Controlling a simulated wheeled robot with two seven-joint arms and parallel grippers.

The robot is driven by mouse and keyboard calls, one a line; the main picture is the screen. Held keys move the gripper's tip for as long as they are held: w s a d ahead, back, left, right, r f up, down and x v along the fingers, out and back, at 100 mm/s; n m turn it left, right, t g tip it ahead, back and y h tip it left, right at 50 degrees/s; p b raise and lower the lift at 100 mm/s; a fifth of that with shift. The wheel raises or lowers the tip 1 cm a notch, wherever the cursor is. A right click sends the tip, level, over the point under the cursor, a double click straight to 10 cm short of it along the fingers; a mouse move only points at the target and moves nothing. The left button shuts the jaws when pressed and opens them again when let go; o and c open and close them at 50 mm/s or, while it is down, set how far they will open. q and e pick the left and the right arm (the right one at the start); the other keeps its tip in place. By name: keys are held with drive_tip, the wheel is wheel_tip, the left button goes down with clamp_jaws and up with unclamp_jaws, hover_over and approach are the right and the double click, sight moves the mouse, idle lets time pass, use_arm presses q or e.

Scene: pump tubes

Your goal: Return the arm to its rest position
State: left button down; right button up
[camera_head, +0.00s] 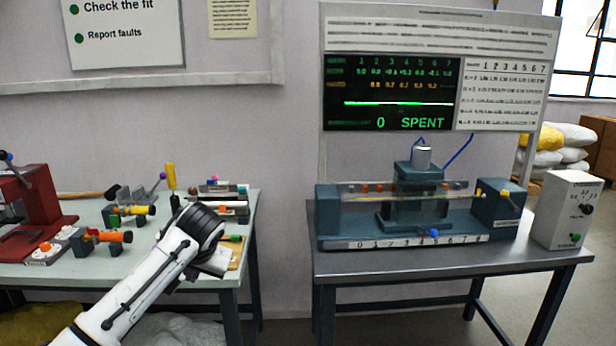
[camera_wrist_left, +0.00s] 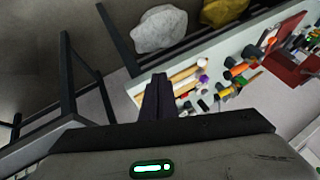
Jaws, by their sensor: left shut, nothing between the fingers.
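My left arm comes in from the lower left in the head view. Its gripper (camera_head: 212,262) is near the front right edge of the left table, and the dark wrist above hides part of it. In the left wrist view the dark fingers (camera_wrist_left: 158,88) are together, with nothing between them, in front of the table edge. My right arm and gripper are not in view.
A grey table (camera_head: 350,264) at right carries a blue test rig (camera_head: 345,228) and a white control box (camera_head: 562,210). A gap separates the tables.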

use_arm(q)
drive_tip(key=s+d+f+m+h, duration=0.15)
drive_tip(key=s+d+f, duration=0.3)
drive_tip(key=f, duration=0.45)
drive_tip(key=s+d+f+h, duration=0.2)
drive_tip(key=s+d+f, duration=0.1)
drive_tip(key=s+f, duration=0.4)
drive_tip(key=s+d+f+m+h, duration=0.1)
drive_tip(key=s+d+f+h, duration=0.2)
drive_tip(key=f, duration=0.7)
drive_tip(key=s+a+f+t, duration=0.1)
drive_tip(key=s+f, duration=0.1)
drive_tip(key=s, duration=1)
drive_tip(key=s+a+f+n+t, duration=0.1)
drive_tip(key=s+f, duration=0.1)
drive_tip(key=s, duration=1.1)
drive_tip(key=shift+f, duration=0.25)
drive_tip(key=shift+a+n, duration=0.1)
drive_tip(key=shift+n, duration=0.15)
